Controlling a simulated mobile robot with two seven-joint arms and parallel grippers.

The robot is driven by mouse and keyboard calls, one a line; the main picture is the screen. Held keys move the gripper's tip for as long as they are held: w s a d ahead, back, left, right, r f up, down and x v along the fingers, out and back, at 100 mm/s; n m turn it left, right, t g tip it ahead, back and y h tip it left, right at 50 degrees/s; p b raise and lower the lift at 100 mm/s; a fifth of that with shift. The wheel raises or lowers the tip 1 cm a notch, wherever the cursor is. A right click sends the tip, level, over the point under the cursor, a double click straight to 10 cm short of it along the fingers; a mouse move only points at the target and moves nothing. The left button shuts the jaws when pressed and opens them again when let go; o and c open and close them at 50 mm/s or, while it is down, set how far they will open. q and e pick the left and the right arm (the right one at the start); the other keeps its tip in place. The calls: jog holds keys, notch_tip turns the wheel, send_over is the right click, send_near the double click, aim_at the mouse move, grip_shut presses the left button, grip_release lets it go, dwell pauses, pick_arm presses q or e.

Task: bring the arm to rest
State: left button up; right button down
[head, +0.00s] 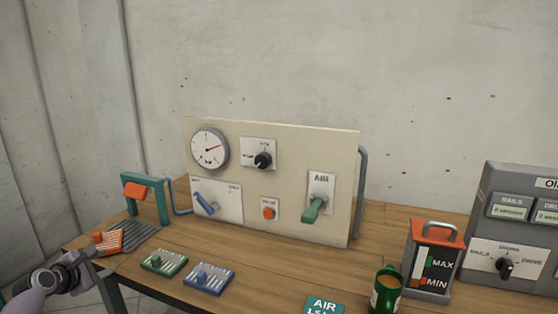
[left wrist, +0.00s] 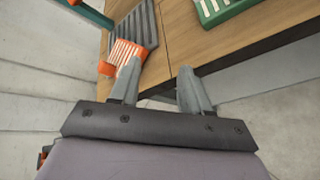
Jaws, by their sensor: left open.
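My left gripper (head: 88,262) is at the lower left of the head view, off the left front corner of the wooden table (head: 190,202). In the left wrist view its two grey fingers (left wrist: 160,88) stand apart with nothing held between them. An orange ribbed piece (head: 108,241) lies on a grey grooved plate (head: 140,237) just beyond the gripper; the orange piece also shows in the left wrist view (left wrist: 125,55), close to the left finger. I cannot tell whether they touch. My right gripper is in neither view.
An upright panel (head: 285,215) with gauge, knob, levers and button stands at the back. A teal stand (head: 164,202), green block (head: 164,262) and blue block (head: 208,279) are on the left.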

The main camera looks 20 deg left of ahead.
pick_arm(q)
jog(key=s+d+f+m+g+h, duration=0.1)
jog(key=s+d+f+m, duration=0.55)
jog(key=d+m, duration=0.45)
jog(key=s+d+f+m+g+h, duration=0.1)
jog(key=s+d+f+m, duration=0.6)
jog(key=m, duration=0.6)
jog(key=s+d+f+m+g+h, duration=0.1)
jog(key=s+d+m, duration=0.4)
jog(key=d+m, duration=0.15)
jog(key=s+d+f+m+h, duration=0.1)
jog(key=s+d+m+h, duration=0.1)
jog(key=s+d+m, duration=0.45)
jog(key=w+d+n+t, duration=0.1)
jog(key=w+d+n, duration=0.1)
jog(key=d+n, duration=0.5)
jog(key=d, duration=0.3)
jog(key=shift+w+d+n, duration=0.25)
jog(key=shift+d+n, duration=0.05)
jog(key=shift+d, duration=0.05)
